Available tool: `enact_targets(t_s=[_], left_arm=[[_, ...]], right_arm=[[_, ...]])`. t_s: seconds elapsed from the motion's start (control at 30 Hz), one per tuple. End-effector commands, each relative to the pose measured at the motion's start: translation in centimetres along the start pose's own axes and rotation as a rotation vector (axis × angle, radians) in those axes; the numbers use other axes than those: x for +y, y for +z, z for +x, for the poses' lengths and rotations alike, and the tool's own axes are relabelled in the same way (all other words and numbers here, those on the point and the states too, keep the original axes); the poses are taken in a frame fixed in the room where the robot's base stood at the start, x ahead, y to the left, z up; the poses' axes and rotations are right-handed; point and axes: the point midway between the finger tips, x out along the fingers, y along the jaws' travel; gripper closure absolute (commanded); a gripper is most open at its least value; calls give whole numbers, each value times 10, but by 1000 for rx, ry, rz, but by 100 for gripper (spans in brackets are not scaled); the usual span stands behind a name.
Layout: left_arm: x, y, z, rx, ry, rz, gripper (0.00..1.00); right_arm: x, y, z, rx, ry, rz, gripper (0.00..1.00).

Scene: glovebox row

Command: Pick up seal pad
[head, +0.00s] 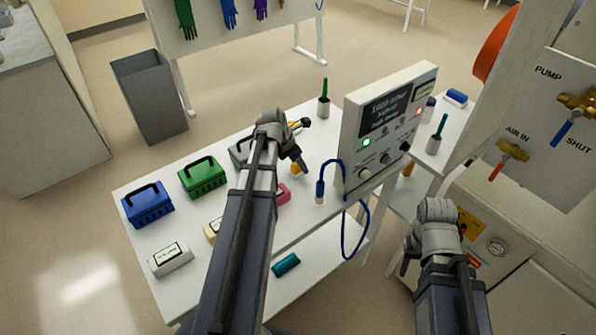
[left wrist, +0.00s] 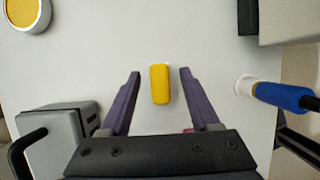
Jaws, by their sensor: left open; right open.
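A small yellow block with a white end, which may be the seal pad, stands on the white table (head: 150,215). In the left wrist view the yellow block (left wrist: 160,88) lies between the two fingers of my left gripper (left wrist: 160,74), with a gap on each side. In the head view the yellow block (head: 296,170) shows just below my left gripper (head: 298,160), partly hidden by it. My left gripper is open and holds nothing. My right gripper (head: 405,265) is open, off the table to the right, its fingers mostly hidden.
Blue (head: 148,205) and green (head: 203,177) boxes with handles stand at left. A grey box (left wrist: 60,140) is close to my left gripper. A pink item (head: 284,195) is near my arm.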

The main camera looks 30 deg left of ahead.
Motion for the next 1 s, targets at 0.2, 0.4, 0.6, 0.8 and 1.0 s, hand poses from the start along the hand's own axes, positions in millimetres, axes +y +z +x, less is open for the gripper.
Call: enact_targets(t_s=[0.2,0.4,0.6,0.8,1.0], left_arm=[[0,0,0,0,0,0,58],[0,0,0,0,0,0,80],[0,0,0,0,0,0,100],[0,0,0,0,0,0,100],[0,0,0,0,0,0,100]], right_arm=[[0,0,0,0,0,0,50],[0,0,0,0,0,0,50],[0,0,0,0,0,0,50],[0,0,0,0,0,0,50],[0,0,0,0,0,0,50]])
